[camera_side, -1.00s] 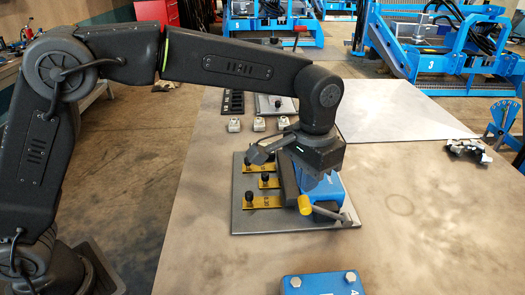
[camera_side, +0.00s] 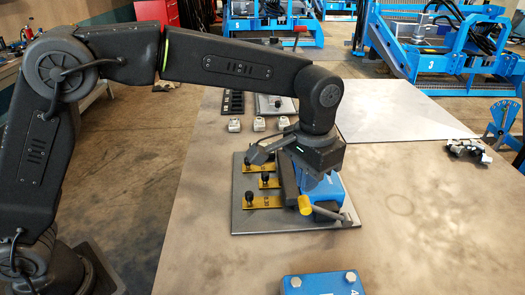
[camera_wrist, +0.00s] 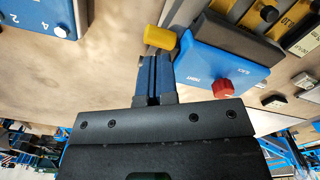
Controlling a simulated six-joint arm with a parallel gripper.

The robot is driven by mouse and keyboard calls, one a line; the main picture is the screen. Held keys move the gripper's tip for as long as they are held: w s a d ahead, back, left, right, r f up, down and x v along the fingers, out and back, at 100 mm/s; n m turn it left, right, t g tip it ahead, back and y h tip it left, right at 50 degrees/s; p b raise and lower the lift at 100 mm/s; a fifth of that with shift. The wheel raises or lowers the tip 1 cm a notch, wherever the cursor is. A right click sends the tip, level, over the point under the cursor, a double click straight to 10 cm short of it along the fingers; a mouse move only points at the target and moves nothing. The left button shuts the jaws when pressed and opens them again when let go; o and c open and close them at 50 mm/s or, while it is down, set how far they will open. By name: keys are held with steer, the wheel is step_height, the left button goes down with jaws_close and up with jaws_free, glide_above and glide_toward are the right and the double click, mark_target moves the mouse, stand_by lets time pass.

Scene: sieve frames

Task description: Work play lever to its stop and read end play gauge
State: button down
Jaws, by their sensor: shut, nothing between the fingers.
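The lever shows in the side view as a yellow cylindrical knob (camera_side: 305,205) with a grey bar (camera_side: 328,215) at the front of a blue block (camera_side: 332,187) on a dark plate. In the wrist view the yellow knob (camera_wrist: 160,38) lies just beyond the fingertips. My gripper (camera_wrist: 155,57) is shut and empty, its blue fingers together. Its tips look close to the knob; I cannot tell whether they touch. The blue block (camera_wrist: 215,58) also shows in the wrist view, with a red knob (camera_wrist: 222,89). I cannot make out a gauge reading.
Yellow strips with black knobs (camera_side: 264,201) lie on the plate (camera_side: 245,222) left of the block. Another blue block with bolts (camera_side: 322,284) stands at the front. Small grey blocks (camera_side: 258,124) sit behind the plate. The bench to the right is mostly clear.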

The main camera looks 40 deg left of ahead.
mark_target(305, 201)
steer(key=shift+f, duration=0.1)
steer(key=shift+f, duration=1.4)
